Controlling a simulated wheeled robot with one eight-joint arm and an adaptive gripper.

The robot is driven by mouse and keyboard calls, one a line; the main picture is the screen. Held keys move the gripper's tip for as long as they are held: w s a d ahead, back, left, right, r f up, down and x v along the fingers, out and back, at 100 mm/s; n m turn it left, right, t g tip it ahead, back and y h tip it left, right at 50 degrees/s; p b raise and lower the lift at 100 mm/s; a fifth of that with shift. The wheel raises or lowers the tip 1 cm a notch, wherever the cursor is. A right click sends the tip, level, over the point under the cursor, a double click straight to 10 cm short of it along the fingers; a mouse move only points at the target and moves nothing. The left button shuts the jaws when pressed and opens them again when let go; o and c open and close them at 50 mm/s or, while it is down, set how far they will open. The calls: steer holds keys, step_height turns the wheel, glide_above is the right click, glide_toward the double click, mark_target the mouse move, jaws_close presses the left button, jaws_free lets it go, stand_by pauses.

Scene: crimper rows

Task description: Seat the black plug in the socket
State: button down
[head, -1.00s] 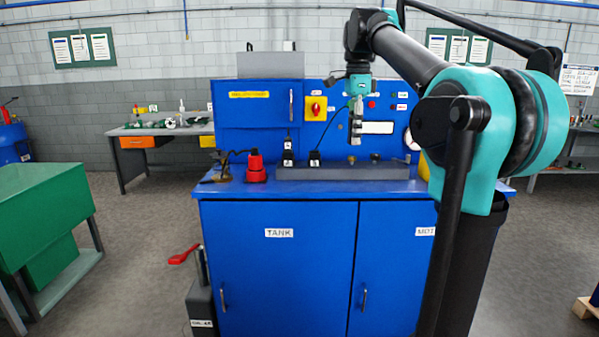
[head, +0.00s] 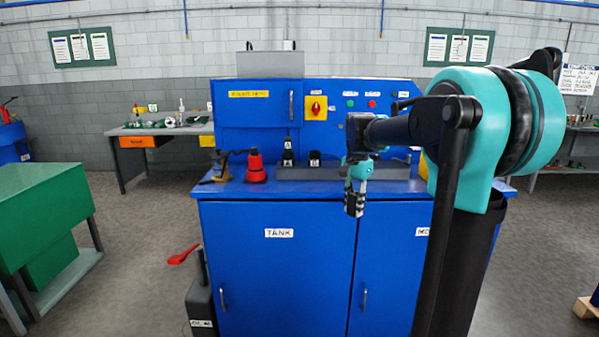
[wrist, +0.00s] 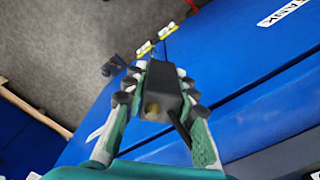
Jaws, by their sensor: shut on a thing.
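My gripper (head: 354,203) is in front of the blue bench, its fingers pointing down past the bench's front edge. In the wrist view, its fingers (wrist: 156,88) are shut on the black plug (wrist: 162,82), a dark block with a round brass-coloured spot on its near end. A thin dark bar lies by its lower right. In the head view the plug is too small to tell apart from the fingers. Two black blocks, labelled A (head: 288,156) and seemingly B (head: 314,159), stand at the back of the bench top. I cannot tell which part is the socket.
A red fitting (head: 256,169) and a small brass device (head: 219,168) stand on the bench top at left. A grey strip (head: 330,174) runs along the bench. The upright panel (head: 340,100) stands behind. A green cabinet (head: 45,205) is at far left.

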step_height(320, 180, down, 31)
steer(key=w+d+n, duration=0.2)
steer(key=n, duration=0.8)
steer(key=shift+d, duration=0.15)
